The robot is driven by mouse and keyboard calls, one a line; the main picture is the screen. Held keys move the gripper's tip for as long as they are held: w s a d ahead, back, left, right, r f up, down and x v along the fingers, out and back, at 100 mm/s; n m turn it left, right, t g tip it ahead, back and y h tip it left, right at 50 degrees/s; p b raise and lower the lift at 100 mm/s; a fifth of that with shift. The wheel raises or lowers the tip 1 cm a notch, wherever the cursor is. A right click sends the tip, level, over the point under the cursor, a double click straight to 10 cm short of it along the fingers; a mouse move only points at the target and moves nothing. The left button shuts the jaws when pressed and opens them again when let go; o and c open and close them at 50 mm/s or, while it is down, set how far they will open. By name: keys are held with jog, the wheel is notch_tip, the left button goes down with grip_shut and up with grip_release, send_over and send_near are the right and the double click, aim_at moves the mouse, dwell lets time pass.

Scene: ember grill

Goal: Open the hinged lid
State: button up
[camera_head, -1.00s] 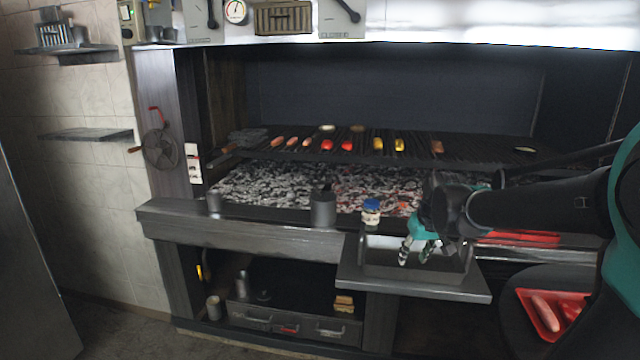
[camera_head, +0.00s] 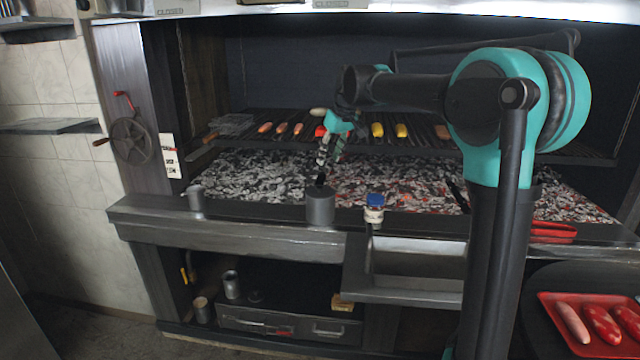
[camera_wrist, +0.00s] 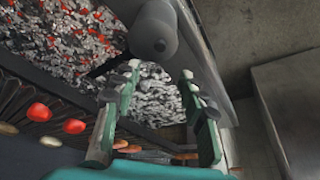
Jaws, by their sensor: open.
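A dark grey cylindrical canister (camera_head: 320,208) stands upright on the front ledge of the grill, with a small dark knob on top. In the wrist view the canister (camera_wrist: 153,22) is at the top centre, just beyond my fingertips. It seems to be the lidded thing; its lid looks shut, and I cannot make out a hinge. My gripper (camera_head: 327,163) is above and slightly behind the canister, pointing down. In the wrist view my gripper (camera_wrist: 160,73) has its two fingers spread, with nothing between them. The fingers look apart from the canister.
A blue-capped jar (camera_head: 374,208) stands right of the canister, and a small metal cup (camera_head: 196,198) stands left. Glowing coals (camera_head: 260,178) lie behind the ledge, under a grate (camera_head: 285,118) with food. A red tray (camera_head: 590,325) is at lower right.

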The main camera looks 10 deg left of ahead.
aim_at(319, 187)
jog(key=x, duration=1.2)
jog(key=shift+f, duration=0.15)
grip_shut()
